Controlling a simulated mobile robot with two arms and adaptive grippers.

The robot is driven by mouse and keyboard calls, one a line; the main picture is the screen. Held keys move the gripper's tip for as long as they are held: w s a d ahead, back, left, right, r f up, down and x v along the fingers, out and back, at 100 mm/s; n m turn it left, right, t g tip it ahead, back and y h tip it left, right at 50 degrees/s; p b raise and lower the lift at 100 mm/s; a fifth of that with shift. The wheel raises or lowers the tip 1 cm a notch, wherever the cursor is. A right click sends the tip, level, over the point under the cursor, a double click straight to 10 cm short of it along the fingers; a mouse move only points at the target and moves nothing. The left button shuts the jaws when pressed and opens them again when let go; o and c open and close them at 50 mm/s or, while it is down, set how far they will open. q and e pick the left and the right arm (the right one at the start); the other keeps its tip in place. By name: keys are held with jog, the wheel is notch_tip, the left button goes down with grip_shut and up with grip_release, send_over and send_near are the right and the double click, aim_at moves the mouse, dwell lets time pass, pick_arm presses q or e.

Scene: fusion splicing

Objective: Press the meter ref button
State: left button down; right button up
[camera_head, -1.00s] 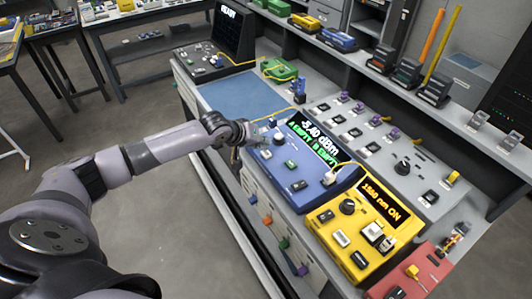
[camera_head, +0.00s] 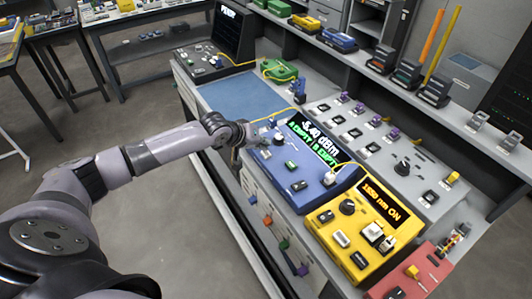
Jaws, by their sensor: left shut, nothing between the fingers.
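The blue meter (camera_head: 318,181) sits on the bench, its screen (camera_head: 317,138) showing a dBm reading above green text. Its sloped front carries several small buttons, among them a green one (camera_head: 291,164) and a dark one (camera_head: 299,186). I cannot read which is the ref button. My left gripper (camera_head: 258,138) is shut and empty at the meter's upper left edge, near a round knob (camera_head: 278,138). Its fingertips are small, and I cannot tell if they touch the panel. My right gripper is not in view.
A yellow source unit (camera_head: 326,233) with a "1550 nm ON" screen stands to the right of the meter. A yellow fibre cable (camera_head: 355,166) is plugged into the meter. A blue mat (camera_head: 240,94) lies beyond my gripper, and a grey panel (camera_head: 385,148) with switches stands behind.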

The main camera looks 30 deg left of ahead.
aim_at(264, 152)
pick_arm(q)
jog(key=shift+f, duration=0.35)
jog(key=shift+f, duration=0.5)
dwell(0.7)
jog(key=shift+r, duration=0.1)
jog(key=shift+r+p, duration=0.8)
jog(key=shift+p, duration=0.3)
notch_tip(264, 152, up, 5)
jog(key=p, duration=0.5)
jog(key=shift+r, duration=0.1)
dwell(0.3)
